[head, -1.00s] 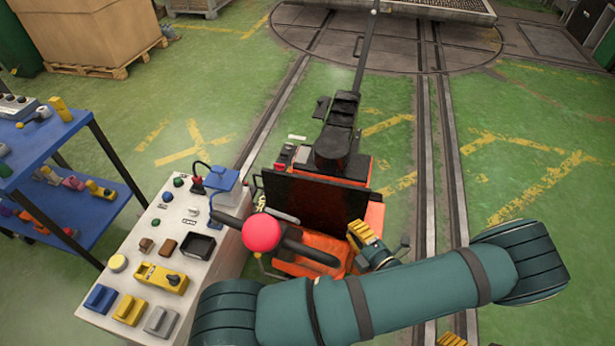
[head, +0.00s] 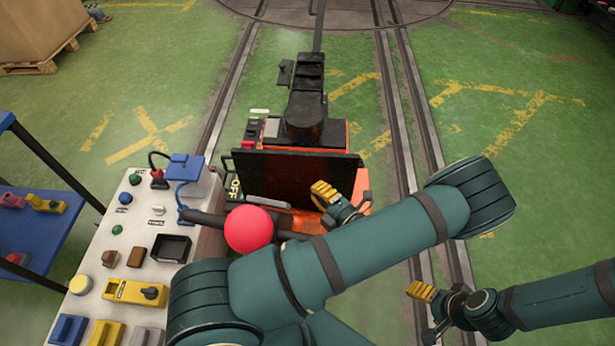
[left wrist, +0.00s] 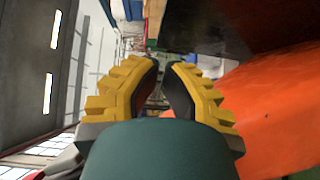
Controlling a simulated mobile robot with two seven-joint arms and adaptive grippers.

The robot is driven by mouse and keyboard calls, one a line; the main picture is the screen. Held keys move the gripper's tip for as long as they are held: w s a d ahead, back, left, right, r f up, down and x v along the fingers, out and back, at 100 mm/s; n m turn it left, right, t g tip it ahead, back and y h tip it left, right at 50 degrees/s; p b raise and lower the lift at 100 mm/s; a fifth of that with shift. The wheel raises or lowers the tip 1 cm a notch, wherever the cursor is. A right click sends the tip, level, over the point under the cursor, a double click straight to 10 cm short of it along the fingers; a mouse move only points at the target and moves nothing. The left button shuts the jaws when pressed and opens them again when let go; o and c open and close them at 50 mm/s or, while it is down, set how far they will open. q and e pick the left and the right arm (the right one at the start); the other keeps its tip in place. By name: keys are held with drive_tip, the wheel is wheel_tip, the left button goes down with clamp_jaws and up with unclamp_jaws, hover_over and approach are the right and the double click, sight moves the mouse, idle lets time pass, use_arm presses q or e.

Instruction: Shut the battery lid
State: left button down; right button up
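The battery lid appears to be the dark panel (head: 285,178) standing raised on the orange rail vehicle (head: 247,135). My left gripper (head: 322,192) has yellow fingers and is in front of the lid's lower right part in the head view; I cannot tell whether it touches. In the left wrist view my left gripper (left wrist: 165,72) has its fingers apart with nothing held between them, beside a dark surface and an orange one (left wrist: 265,100). My right gripper (head: 420,291) is at the lower right, away from the lid; its finger gap is not clear. My left arm hides the vehicle's near part.
A control panel (head: 125,240) with buttons and switches stands at the left. A red ball knob (head: 248,230) on a dark lever is close to my left arm. A blue shelf (head: 30,225) is at far left. Rails (head: 410,120) and open green floor lie to the right.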

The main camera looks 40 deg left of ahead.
sight(298, 160)
use_arm(q)
drive_tip(key=w+x, duration=0.1)
drive_tip(key=x, duration=0.3)
drive_tip(key=b+x, duration=0.1)
drive_tip(key=x, duration=0.3)
drive_tip(key=w+b+x, duration=0.1)
drive_tip(key=x, duration=0.2)
drive_tip(key=shift+w+a+f, duration=0.1)
drive_tip(key=shift+w+f, duration=0.05)
drive_tip(key=shift+w, duration=0.3)
drive_tip(key=shift+w+a, duration=0.1)
drive_tip(key=shift+w, duration=0.05)
